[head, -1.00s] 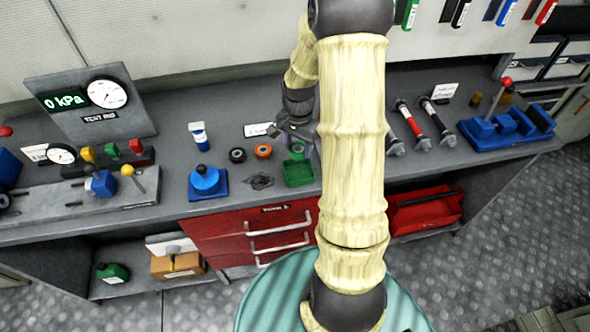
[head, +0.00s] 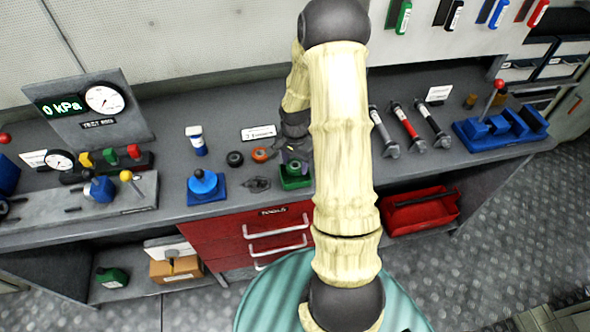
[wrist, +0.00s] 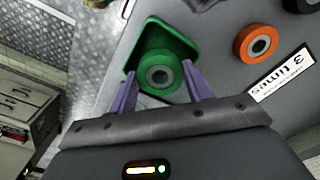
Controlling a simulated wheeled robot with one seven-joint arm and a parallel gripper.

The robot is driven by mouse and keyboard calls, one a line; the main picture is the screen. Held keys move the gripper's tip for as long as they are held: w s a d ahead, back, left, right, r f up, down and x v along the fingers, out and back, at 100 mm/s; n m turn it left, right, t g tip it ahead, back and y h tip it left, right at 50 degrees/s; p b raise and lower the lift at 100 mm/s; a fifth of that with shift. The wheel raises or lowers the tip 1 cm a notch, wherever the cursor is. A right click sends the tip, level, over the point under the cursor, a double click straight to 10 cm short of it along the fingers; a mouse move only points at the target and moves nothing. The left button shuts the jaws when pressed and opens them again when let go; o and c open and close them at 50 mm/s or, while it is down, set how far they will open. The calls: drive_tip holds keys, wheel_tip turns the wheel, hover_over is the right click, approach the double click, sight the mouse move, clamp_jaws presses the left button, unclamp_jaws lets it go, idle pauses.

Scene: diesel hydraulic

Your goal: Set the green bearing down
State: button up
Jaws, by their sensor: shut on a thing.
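The green bearing (wrist: 158,74) is a ring with a grey centre, seen in the wrist view between the purple fingers of my gripper (wrist: 159,70). My gripper is shut on it. Behind the bearing is the green tray (wrist: 152,27), and the bearing covers part of it. In the head view my gripper (head: 292,153) is at the green tray (head: 298,183) on the bench. I cannot tell whether the bearing touches the tray floor.
An orange bearing (head: 260,155) and a black bearing (head: 235,159) stand left of the tray, with a label card (head: 258,133) behind them. A dark flat part (head: 257,184) and a blue fixture (head: 203,186) are further left. Strut-like parts (head: 405,126) lie to the right.

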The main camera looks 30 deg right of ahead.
sight(295, 165)
wheel_tip(295, 165, down, 3)
drive_tip(key=shift+f+p, duration=0.1)
drive_tip(key=shift+p, duration=0.3)
drive_tip(key=shift+w+f, duration=0.1)
drive_tip(key=shift+f, duration=0.4)
drive_tip(key=shift+d+r, duration=0.1)
drive_tip(key=shift+s, duration=0.2)
drive_tip(key=shift+f, duration=0.2)
drive_tip(key=o, duration=0.8)
drive_tip(key=shift+w, duration=0.15)
drive_tip(key=shift+a, duration=0.2)
drive_tip(key=shift+r, duration=0.1)
drive_tip(key=shift+r, duration=0.1)
